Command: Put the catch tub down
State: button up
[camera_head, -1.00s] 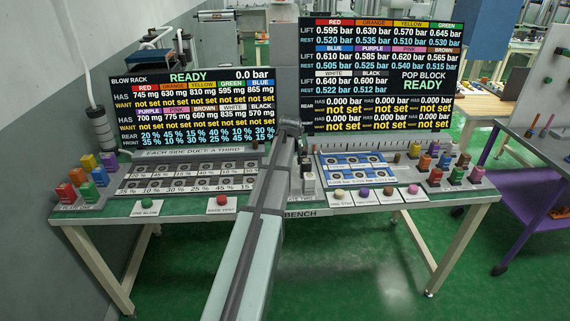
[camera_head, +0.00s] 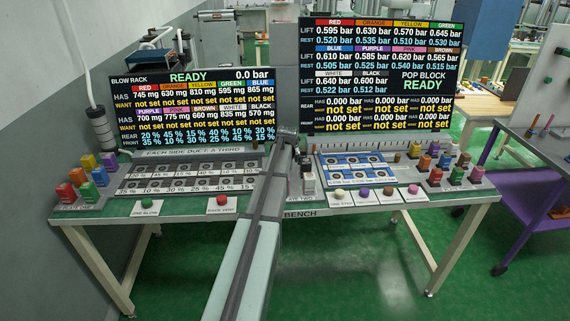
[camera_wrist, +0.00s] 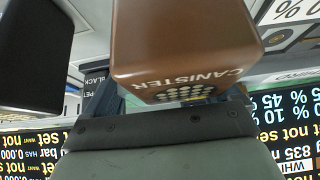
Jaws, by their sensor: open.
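My gripper (camera_wrist: 172,95) shows in the wrist view, with its dark palm along the bottom and parts of its fingers at either side. Its jaws are open. A brown block marked CANISTER (camera_wrist: 185,40), its lettering upside down, stands very close in front of the palm, between the finger sides. It has a cluster of pale round marks on its near face. The fingertips are mostly hidden by it. I cannot make out a separate catch tub in either view. In the head view my arm hides the gripper over the middle of the bench.
A black block (camera_wrist: 35,55) stands close on the left in the wrist view. Two display screens (camera_head: 192,108) (camera_head: 378,75) stand behind.

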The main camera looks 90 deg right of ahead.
jog(key=shift+c, duration=0.4)
jog(key=c, duration=1.1)
jog(key=shift+r, duration=5.05)
